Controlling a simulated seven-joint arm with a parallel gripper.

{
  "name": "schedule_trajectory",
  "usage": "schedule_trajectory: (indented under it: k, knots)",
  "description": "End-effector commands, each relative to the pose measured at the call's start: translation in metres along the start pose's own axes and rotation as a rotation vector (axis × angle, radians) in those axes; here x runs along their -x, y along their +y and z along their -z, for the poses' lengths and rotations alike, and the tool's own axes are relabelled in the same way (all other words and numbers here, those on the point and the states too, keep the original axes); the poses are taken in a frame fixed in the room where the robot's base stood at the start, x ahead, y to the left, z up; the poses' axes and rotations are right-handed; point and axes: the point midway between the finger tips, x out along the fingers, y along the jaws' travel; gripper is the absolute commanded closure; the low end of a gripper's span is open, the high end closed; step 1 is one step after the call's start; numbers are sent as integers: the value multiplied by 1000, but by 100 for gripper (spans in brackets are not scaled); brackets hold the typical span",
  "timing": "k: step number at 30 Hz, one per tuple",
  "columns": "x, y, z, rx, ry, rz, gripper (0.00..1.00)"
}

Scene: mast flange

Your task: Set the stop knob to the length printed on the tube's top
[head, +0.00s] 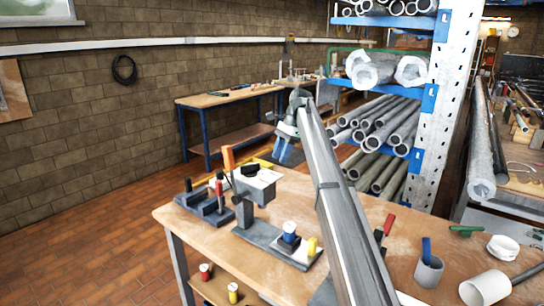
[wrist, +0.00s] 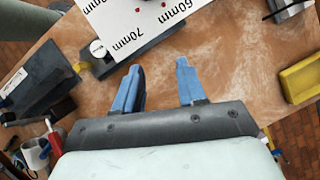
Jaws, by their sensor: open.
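My gripper (wrist: 156,74) is open and empty; its two blue fingers stand apart over the wooden bench. In the wrist view a white scale plate (wrist: 128,18) at the top, cut by the frame edge, shows "60mm", "70mm" and red dots. A round white knob-like piece (wrist: 98,48) sits on a dark bar beside the plate, ahead of the left finger. I cannot tell whether it is the stop knob. No tube with a readable printed top shows clearly.
On the bench (head: 180,216), a grey stand (head: 258,186) and a small blue-and-white cylinder (head: 290,232) stand near a yellow piece (head: 312,246). A yellow block (wrist: 300,78) lies at right in the wrist view. White cups and a pipe rack (head: 440,110) are to the right.

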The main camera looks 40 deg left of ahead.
Motion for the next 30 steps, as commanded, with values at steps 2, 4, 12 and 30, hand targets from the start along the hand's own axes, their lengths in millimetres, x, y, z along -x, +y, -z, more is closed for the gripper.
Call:
schedule_trajectory:
  k: [2,4,12,30]
  knots:
    - [2,0,4,0,0,1,60]
    - [2,0,5,0,1,1,60]
    - [2,0,6,0,1,2,60]
    - [4,123,-104,72,73,121,100]
